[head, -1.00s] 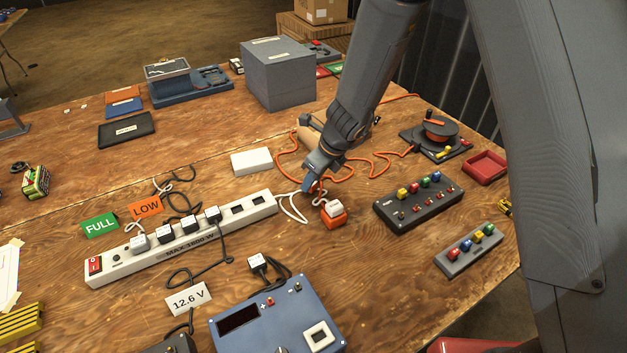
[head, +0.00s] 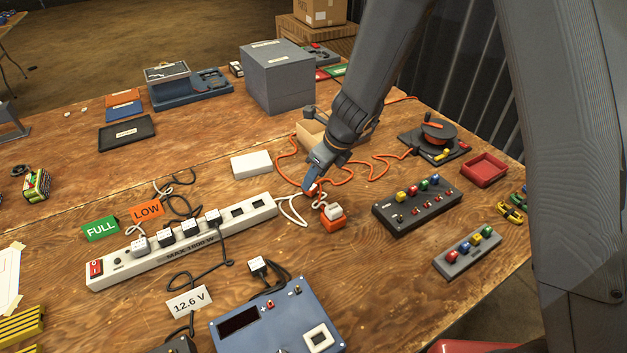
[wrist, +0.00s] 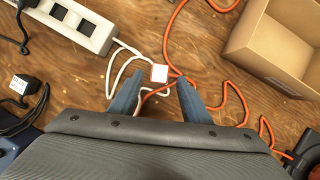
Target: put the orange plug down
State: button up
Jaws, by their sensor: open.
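The orange plug (head: 311,191), orange with a white face, is partly hidden by my gripper in the head view. In the wrist view the plug (wrist: 159,73) appears just beyond my fingertips, near the wooden table top. My gripper (head: 309,184) is open, its two blue fingers apart; in the wrist view the gripper (wrist: 158,88) has no finger seen pressing on the plug. The orange cord (wrist: 229,88) runs close to the plug and under the gripper. I cannot tell for sure whether the plug fully rests on the table.
The white power strip (head: 181,243) lies left, its end sockets empty. An orange socket block (head: 333,222) with a white plug sits just in front. A cardboard box (wrist: 276,48) stands behind, a white box (head: 251,164) behind left, a switch panel (head: 417,205) right.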

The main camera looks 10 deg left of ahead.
jog(key=p+v, duration=0.1)
jog(key=v, duration=0.7)
jog(key=shift+r, duration=0.2)
jog(key=s+d+r+n+h, duration=0.2)
jog(key=s+d+n, duration=0.7)
jog(key=d+n, duration=0.2)
jog(key=s+d+r+n+g+h, duration=0.1)
jog(key=s+d+r+n+h, duration=0.1)
jog(key=s+d+n, duration=0.7)
jog(key=d+n, duration=0.3)
jog(key=n, duration=0.1)
jog(key=shift+d+g, duration=0.3)
jog(key=shift+d, duration=0.05)
